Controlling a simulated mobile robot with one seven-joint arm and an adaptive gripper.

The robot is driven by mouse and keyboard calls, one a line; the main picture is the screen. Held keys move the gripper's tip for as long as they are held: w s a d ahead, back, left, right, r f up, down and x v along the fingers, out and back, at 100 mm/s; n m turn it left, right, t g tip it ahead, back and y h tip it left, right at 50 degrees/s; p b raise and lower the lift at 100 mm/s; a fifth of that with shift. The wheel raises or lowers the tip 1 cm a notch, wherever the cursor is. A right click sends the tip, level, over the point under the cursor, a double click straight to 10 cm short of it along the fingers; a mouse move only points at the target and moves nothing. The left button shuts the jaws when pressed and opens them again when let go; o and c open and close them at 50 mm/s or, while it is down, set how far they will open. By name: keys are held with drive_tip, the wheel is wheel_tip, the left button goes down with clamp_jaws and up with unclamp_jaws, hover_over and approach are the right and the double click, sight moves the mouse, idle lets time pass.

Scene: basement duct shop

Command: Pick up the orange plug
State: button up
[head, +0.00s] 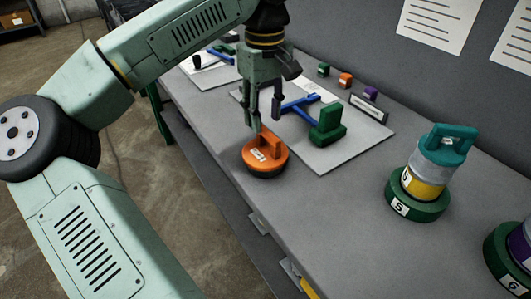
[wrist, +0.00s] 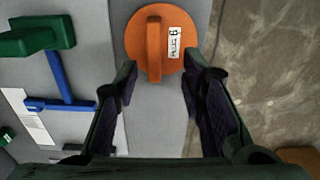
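The orange plug (head: 272,148) is a round disc with a raised bar handle and a white label. It sits near the front edge of the grey bench, and a dark rim shows beneath it. My gripper (head: 263,118) is open and points down just above and behind the plug's handle. In the wrist view, the plug (wrist: 154,42) lies at the top, ahead of my gripper's (wrist: 160,72) two parted fingertips.
A teal-topped stack (head: 440,160) stands to the right on a green base (head: 418,207). Small coloured blocks line the back. Bench between is clear.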

sight(269, 132)
drive_tip(key=shift+d+f+p, duration=0.2)
drive_tip(key=shift+f+p, duration=0.25)
drive_tip(key=shift+f, duration=1)
drive_tip(key=shift+d+f+p, duration=0.2)
drive_tip(key=shift+f+p, duration=0.25)
drive_tip(key=shift+f, duration=1)
drive_tip(key=shift+c, duration=0.6)
clamp_jaws()
